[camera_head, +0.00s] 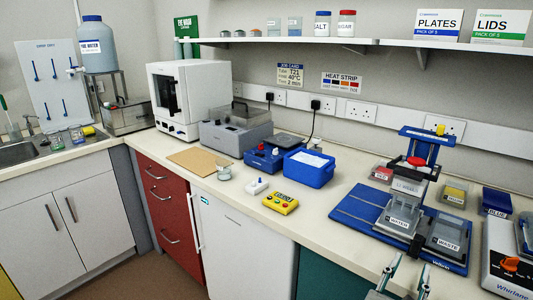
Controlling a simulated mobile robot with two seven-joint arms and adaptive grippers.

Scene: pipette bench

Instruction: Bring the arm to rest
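My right gripper (406,276) shows at the bottom edge, right of the middle, in front of the bench. Its two grey fingers point up and stand apart, with nothing seen between them. Most of the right arm is out of the picture. My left gripper and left arm do not show.
A blue box (308,170), a yellow button box (281,203) and a white oven (188,99) stand further left. Shelves (300,41) hang above. The bench's front edge is clear near the middle.

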